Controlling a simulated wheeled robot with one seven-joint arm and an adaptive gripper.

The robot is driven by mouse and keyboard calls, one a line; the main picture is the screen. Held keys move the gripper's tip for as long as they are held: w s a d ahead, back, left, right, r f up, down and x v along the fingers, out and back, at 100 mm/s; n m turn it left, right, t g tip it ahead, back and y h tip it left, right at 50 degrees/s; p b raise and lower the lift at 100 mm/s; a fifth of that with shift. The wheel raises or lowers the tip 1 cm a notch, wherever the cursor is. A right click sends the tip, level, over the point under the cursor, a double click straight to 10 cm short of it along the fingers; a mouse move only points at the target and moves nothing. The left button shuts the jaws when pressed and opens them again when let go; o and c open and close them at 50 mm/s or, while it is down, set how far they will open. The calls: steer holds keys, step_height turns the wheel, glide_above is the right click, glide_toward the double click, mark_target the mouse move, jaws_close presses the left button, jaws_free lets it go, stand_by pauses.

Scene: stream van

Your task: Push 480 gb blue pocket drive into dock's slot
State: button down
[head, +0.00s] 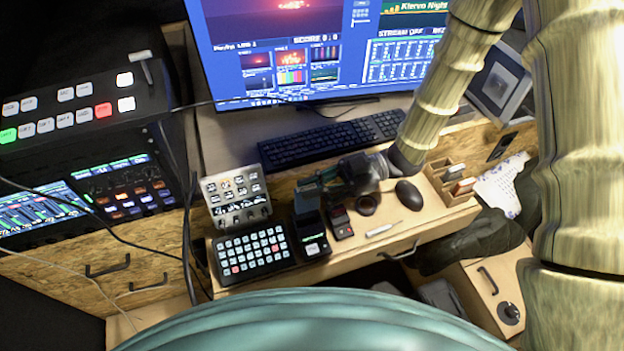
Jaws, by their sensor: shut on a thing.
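My gripper (328,180) reaches in from the right above the wooden desk ledge, its fingers pointing left. It is shut on the blue pocket drive (308,190), which shows as a small blue-teal block at the fingertips. The black dock (312,243), with a white label on its front, stands on the ledge just below the drive. The drive's lower end is at or just over the dock's top. The slot is hidden, and I cannot tell whether the drive's end is inside it.
A black keypad (253,254) stands close left of the dock, with a pale button panel (236,198) behind. A small red-and-black device (341,222) is close on the right. A white marker (378,230), mouse (408,195) and wooden holder (452,183) lie farther right; a keyboard (330,138) is behind.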

mark_target(313, 202)
step_height(313, 202, down, 2)
steer(key=shift+b, duration=0.45)
steer(key=shift+f, duration=0.25)
steer(key=shift+w+f+b, duration=0.25)
steer(key=shift+f+b, duration=0.3)
steer(key=shift+f, duration=0.25)
steer(key=shift+s+f, duration=0.2)
steer(key=shift+f, duration=0.2)
steer(key=shift+f+b, duration=1.6)
steer(key=shift+f, duration=1)
stand_by(0.4)
steer(key=shift+r, duration=0.25)
